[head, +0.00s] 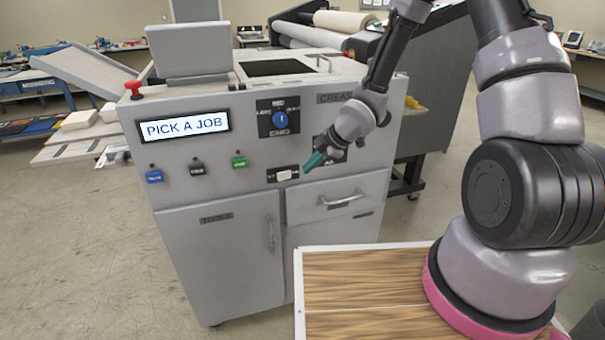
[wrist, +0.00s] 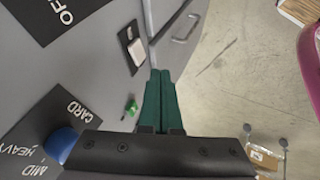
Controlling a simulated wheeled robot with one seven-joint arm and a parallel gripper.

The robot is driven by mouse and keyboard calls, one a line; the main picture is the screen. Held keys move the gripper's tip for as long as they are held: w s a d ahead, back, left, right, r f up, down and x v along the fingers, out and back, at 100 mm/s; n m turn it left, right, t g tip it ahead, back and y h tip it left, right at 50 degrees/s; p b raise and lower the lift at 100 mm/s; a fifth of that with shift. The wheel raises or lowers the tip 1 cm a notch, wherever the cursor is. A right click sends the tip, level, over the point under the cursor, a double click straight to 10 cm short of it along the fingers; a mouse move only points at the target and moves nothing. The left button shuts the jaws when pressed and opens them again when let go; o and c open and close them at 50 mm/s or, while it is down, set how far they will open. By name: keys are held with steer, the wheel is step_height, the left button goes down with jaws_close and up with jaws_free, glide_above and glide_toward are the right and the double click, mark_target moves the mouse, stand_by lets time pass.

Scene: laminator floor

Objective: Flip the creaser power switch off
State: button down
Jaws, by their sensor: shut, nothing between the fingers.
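The creaser (head: 235,240) is a grey cabinet with controls on its front. A white rocker switch (head: 284,175) sits on a small dark plate above the drawer; the wrist view shows it too (wrist: 135,47). A black plate (head: 336,156), reading "OF" where it is cut off in the wrist view (wrist: 62,14), is partly hidden by my gripper in the head view. I cannot read which of the two is the power switch. My gripper (head: 307,166) is shut and empty, its green fingertips (wrist: 161,73) just right of the rocker in the head view, seemingly apart from the panel.
A blue knob (head: 281,118) sits above the rocker. A display (head: 184,126) reads "PICK A JOB". Blue, black and green buttons (head: 239,162) lie left, and a red stop button (head: 133,87) is at the top left. A drawer handle (head: 341,199) protrudes below my gripper.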

steer(key=shift+v, duration=1.35)
steer(key=shift+f, duration=0.1)
steer(key=shift+s+a+f+n+g, duration=0.3)
steer(key=shift+a+f+n, duration=0.1)
steer(key=shift+n, duration=0.1)
